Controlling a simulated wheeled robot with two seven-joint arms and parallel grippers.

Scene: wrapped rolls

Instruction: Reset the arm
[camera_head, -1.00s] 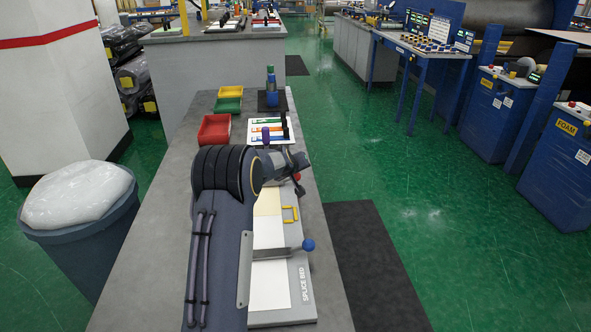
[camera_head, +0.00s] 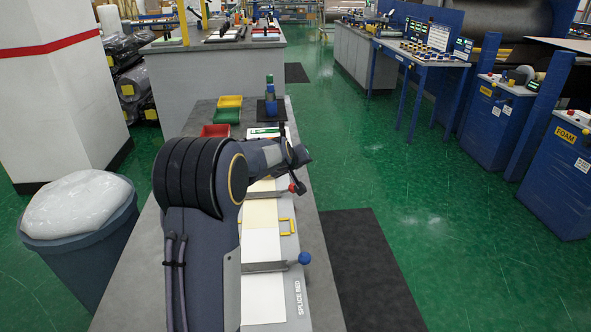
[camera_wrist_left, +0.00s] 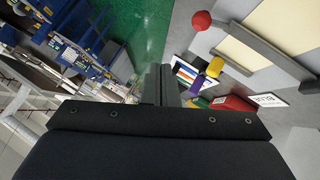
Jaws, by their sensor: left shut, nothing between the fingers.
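My left arm rises from the bottom of the head view, its dark rounded joint large in front of the bench. Its far end with my left gripper (camera_head: 302,156) reaches right, above the far part of the splice bed (camera_head: 300,296). In the wrist view the left gripper (camera_wrist_left: 160,85) has its fingers together, with nothing between them. The splice bed carries pale sheets (camera_head: 262,245), a yellow handle (camera_head: 289,227) and a blue-knobbed lever (camera_head: 304,258). The arm hides its left side. My right gripper is not in view.
Red (camera_head: 216,131), green (camera_head: 226,115) and yellow (camera_head: 230,101) bins stand at the bench's far end beside a blue bottle-like item (camera_head: 270,97). A wrapped, bagged bin (camera_head: 77,205) stands left. Green floor (camera_head: 430,230) right of the bench is open.

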